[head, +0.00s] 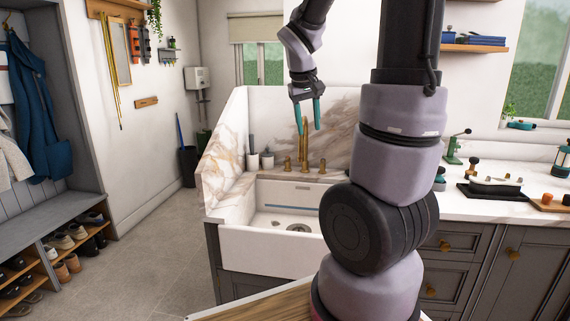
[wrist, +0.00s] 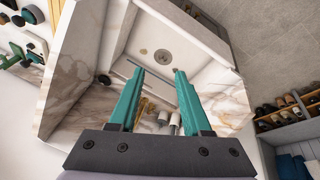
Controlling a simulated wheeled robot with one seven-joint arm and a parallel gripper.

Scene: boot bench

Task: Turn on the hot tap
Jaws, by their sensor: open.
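A brass tap (head: 304,143) with a tall spout stands at the back of the white sink (head: 265,240). A small brass handle (head: 287,163) is left of the spout and another brass handle (head: 322,167) is right of it. I see no marking for hot or cold. My gripper (head: 309,126) has teal fingers, open and empty, pointing down. In the head view it appears above and around the top of the spout; the depth between them is unclear. In the wrist view, brass parts (wrist: 145,106) show between the fingers of my gripper (wrist: 159,72), partly hidden.
Marble splash walls (head: 224,135) enclose the sink's back and left side. Two small containers (head: 267,160) stand left of the tap. The counter (head: 460,205) at right holds a black tray and several tools. A shoe bench (head: 50,215) is at far left, with open floor between.

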